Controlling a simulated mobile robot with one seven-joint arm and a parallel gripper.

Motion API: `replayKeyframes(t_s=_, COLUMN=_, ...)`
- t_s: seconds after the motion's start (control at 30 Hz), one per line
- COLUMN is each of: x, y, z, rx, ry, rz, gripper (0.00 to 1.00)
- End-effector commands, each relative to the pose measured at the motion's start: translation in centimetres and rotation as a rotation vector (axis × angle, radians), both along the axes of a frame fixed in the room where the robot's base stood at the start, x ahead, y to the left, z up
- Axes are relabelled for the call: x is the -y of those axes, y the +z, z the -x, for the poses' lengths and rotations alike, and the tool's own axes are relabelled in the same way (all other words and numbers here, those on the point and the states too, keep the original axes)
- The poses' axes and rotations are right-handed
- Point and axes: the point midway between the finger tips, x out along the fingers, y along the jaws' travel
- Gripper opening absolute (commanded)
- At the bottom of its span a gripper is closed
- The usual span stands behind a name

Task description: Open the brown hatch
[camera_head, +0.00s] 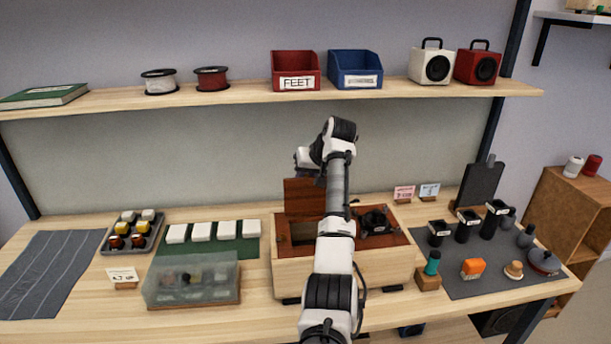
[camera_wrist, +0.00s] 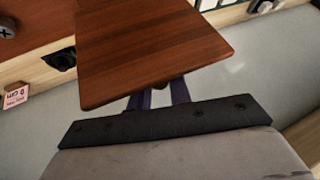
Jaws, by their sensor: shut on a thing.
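The brown hatch (camera_head: 303,198) stands raised, about upright, at the back left of a light wooden box (camera_head: 390,268) with a brown top. A dark opening (camera_head: 302,233) shows in the box top in front of it. In the wrist view the hatch (camera_wrist: 150,45) fills the upper middle as a reddish-brown wooden panel. My gripper (camera_wrist: 160,94) is shut at the panel's near edge, on the hatch. Its fingertips are partly hidden by the panel. In the head view my arm hides part of the box, and the fingertips are hard to make out.
A black round fitting (camera_head: 375,220) sits on the right of the box top. A clear-lidded case (camera_head: 192,280) and a green mat with white blocks (camera_head: 208,248) lie to the left. A dark mat (camera_head: 490,287) with bottles lies right. A shelf (camera_head: 230,100) runs above.

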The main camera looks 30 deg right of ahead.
Motion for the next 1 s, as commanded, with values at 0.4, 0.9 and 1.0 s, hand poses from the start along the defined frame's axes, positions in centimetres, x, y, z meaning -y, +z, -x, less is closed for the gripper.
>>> replayKeyframes(t_s=0.4, x=0.13, y=-0.45, z=0.14, rx=-0.021, ry=-0.002, rz=-0.006, gripper=0.0)
replayKeyframes(t_s=0.9, x=0.05, y=-0.19, z=0.07, rx=-0.015, ry=-0.001, rz=-0.004, gripper=0.39)
replayKeyframes(t_s=1.0, x=0.15, y=0.21, z=0.31, rx=-0.012, ry=-0.001, rz=-0.004, gripper=0.39)
